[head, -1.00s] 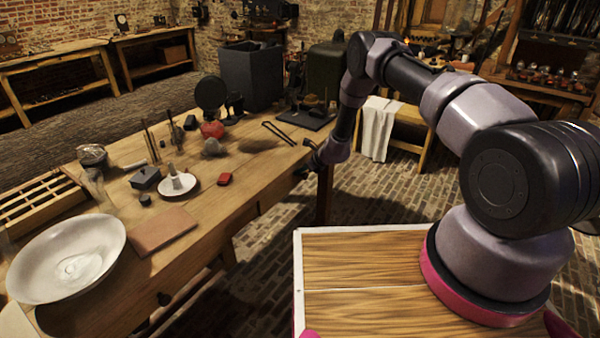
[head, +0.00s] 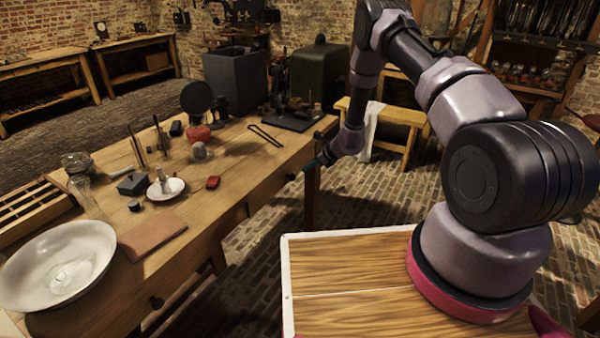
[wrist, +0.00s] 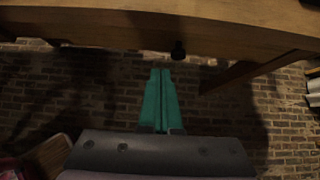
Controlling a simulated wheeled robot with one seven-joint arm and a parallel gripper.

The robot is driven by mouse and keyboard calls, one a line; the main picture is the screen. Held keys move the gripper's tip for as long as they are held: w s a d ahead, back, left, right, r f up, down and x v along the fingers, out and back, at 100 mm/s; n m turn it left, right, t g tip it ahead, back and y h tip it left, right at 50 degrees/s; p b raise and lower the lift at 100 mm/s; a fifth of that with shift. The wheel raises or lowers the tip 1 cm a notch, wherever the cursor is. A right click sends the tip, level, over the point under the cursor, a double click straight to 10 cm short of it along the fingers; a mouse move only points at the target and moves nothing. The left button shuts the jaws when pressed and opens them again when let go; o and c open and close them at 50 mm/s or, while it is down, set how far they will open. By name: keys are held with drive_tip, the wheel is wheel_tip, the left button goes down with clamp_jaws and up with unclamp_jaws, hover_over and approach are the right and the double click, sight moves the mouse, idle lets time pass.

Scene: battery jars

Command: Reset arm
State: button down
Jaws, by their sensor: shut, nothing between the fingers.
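My arm rises from the round pink-edged mount on my wooden-topped base in the head view and bends over toward the workbench (head: 235,180). My gripper (head: 313,165) hangs beside the bench's right edge, clear of the top. In the wrist view my gripper (wrist: 161,100) shows two green fingers pressed together with nothing between them. The bench edge (wrist: 160,22) crosses the top of that view, with a dark knob (wrist: 178,50) beneath it. The brick floor lies beyond the fingers.
A stool with a white cloth (head: 373,130) stands behind my arm. Open brick floor lies right of the bench.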

wheel_tip(320, 180, up, 23)
drive_tip(key=s+n+y, duration=0.1)
drive_tip(key=s+n, duration=0.1)
drive_tip(key=n, duration=0.4)
drive_tip(key=s+d+r+n, duration=0.1)
drive_tip(key=s+r+n, duration=0.25)
drive_tip(key=r, duration=0.45)
drive_tip(key=s+r+n, duration=0.2)
drive_tip(key=s+r, duration=0.2)
drive_tip(key=r, duration=0.5)
drive_tip(key=s+d+r+n+h, duration=0.1)
drive_tip(key=s+d+r+n, duration=0.15)
drive_tip(key=s+r, duration=0.45)
drive_tip(key=s+d+r+n+h, duration=0.1)
drive_tip(key=s+d+r+n, duration=0.15)
drive_tip(key=s+r, duration=0.4)
drive_tip(key=s+d+n+t+h, duration=0.1)
drive_tip(key=s+d+n+h, duration=0.1)
drive_tip(key=s, duration=0.6)
drive_tip(key=s+d+r+n+t+h, duration=0.1)
drive_tip(key=s+d+n+h, duration=0.1)
drive_tip(key=s+d, duration=0.3)
drive_tip(key=s, duration=0.4)
drive_tip(key=shift+d+r, duration=0.2)
drive_tip(key=shift+d, duration=0.05)
drive_tip(key=shift+d+n, duration=0.1)
drive_tip(key=shift+n, duration=0.15)
